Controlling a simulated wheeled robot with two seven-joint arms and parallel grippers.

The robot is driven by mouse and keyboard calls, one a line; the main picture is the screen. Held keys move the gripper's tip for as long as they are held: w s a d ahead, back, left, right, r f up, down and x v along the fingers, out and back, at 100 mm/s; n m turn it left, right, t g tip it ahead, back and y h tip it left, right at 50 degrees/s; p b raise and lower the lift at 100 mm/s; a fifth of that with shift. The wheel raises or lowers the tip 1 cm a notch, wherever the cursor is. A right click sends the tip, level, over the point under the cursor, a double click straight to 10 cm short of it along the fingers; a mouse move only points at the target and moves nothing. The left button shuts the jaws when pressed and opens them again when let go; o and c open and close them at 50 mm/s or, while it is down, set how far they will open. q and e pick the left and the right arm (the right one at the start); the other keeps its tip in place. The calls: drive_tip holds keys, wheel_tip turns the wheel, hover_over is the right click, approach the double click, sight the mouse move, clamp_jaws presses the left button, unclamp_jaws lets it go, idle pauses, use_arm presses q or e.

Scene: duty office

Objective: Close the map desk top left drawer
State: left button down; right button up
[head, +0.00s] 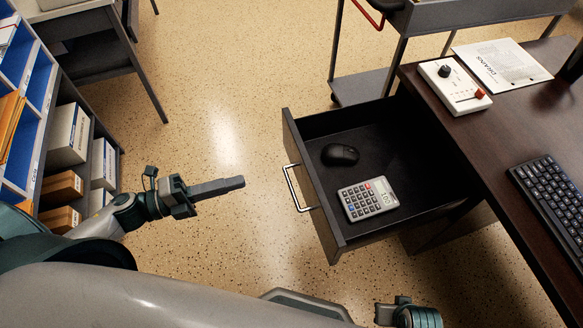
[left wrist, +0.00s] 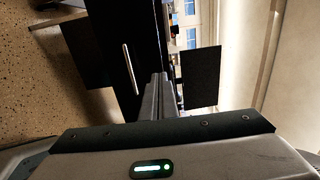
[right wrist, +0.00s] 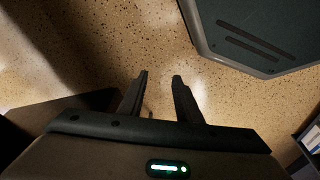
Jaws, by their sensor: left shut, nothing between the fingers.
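The map desk (head: 470,125) has a dark wooden top at the right of the head view. Its drawer (head: 332,222) is pulled well out towards the left, with a silver bar handle (head: 293,188) on its front. A black mouse (head: 340,154) and a grey calculator (head: 368,199) lie inside. My left gripper (head: 240,182) is shut and empty, left of the handle and apart from it. The handle also shows in the left wrist view (left wrist: 130,68), left of the shut fingers (left wrist: 160,78). My right gripper (right wrist: 159,78) is open and empty above the floor.
A shelf unit with boxes (head: 68,135) stands at the left. A grey cart (head: 360,88) stands behind the drawer. A control box (head: 453,86), a paper (head: 500,64) and a keyboard (head: 553,197) lie on the desk. Speckled floor (head: 225,110) is clear between shelf and drawer.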

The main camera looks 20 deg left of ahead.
sight(304, 164)
use_arm(q)
drive_tip(key=shift+w+d, duration=0.1)
use_arm(e)
drive_tip(key=shift+f, duration=0.1)
